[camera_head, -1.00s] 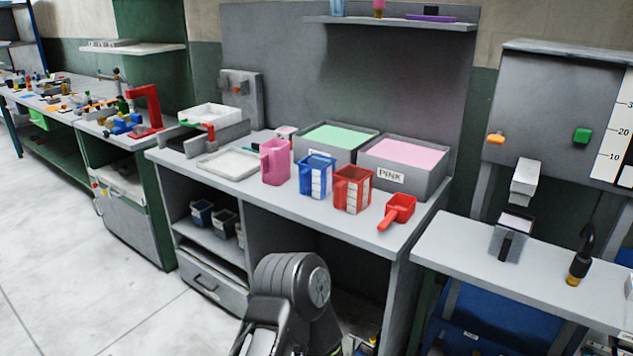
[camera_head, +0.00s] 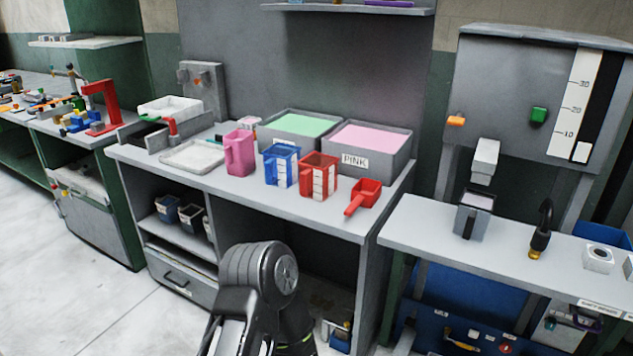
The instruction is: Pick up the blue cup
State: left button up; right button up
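The blue cup (camera_head: 281,165) stands upright on the grey workbench (camera_head: 232,189). It is see-through blue with white label strips on its side. A pink pitcher (camera_head: 239,153) stands to its left and a red cup (camera_head: 318,176) close to its right. Part of one of my arms shows at the bottom centre, in front of the bench and well below the blue cup. Neither of my grippers shows in the head view.
Behind the cups are bins of green and pink (camera_head: 371,139) material. A red scoop (camera_head: 363,197) lies near the bench's right end. A white tray (camera_head: 192,156) lies on the left. A lower table (camera_head: 506,247) with a press stands to the right. Open floor lies at the left front.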

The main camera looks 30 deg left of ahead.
aim_at(280, 160)
jog(key=i+j+z, duration=0.1)
jog(key=j+z, duration=0.2)
jog(key=j, duration=1.3)
jog(key=j+z, duration=0.35)
jog(key=j, duration=1.2)
jog(key=k, duration=0.05)
